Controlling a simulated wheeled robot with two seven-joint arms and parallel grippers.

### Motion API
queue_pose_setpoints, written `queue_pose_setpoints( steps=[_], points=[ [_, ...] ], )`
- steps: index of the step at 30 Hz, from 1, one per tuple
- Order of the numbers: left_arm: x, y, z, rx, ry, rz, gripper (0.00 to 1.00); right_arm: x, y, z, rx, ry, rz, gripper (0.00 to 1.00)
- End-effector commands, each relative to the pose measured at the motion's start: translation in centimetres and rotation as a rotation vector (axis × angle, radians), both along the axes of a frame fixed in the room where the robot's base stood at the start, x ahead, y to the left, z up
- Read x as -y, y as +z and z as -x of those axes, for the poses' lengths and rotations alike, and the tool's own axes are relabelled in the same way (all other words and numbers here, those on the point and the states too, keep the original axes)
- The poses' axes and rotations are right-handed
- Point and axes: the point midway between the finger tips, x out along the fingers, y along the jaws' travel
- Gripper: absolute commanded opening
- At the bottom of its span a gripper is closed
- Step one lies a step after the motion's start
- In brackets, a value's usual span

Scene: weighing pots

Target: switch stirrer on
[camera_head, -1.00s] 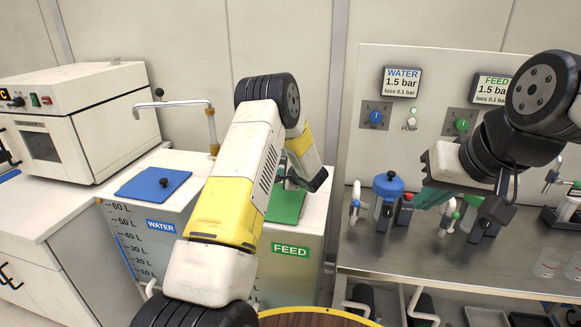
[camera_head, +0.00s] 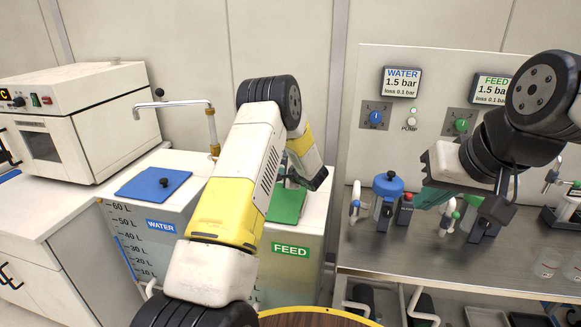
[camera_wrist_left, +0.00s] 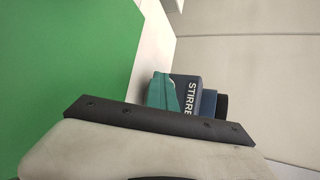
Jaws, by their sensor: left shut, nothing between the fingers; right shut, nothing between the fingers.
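In the left wrist view a dark blue box with the lettering "STIRRE" (camera_wrist_left: 187,98) stands beyond my left gripper; a black round part (camera_wrist_left: 223,105) shows at its right end. The teal fingers of my left gripper (camera_wrist_left: 161,92) are shut and empty. They overlap the box in the picture; I cannot tell whether they touch it. In the head view my left gripper (camera_head: 288,181) is over the back of the FEED tank, and my arm hides most of the stirrer box. My right gripper (camera_head: 432,198) is shut and empty over the bench at the right.
The FEED tank's green lid (camera_head: 287,205) lies close under my left gripper. The WATER tank (camera_head: 150,235) with a blue lid and a bent pipe (camera_head: 180,103) stands to the left.

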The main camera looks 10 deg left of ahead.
Motion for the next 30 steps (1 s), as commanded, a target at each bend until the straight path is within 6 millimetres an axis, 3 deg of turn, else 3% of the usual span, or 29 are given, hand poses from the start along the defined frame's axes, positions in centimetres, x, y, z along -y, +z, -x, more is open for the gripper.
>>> queue_pose_setpoints(
  steps=[14, 30],
  points=[
    [0.1, 0.2, 0.7, 0.002, -0.003, 0.000, 0.00, 0.0, 0.0, 0.0, 0.000, 0.000, 0.000, 0.00],
    [-0.1, 0.1, 5.9, 0.000, -0.001, -0.001, 0.00, 0.0, 0.0, 0.0, 0.000, 0.000, 0.000, 0.00]
  ],
)
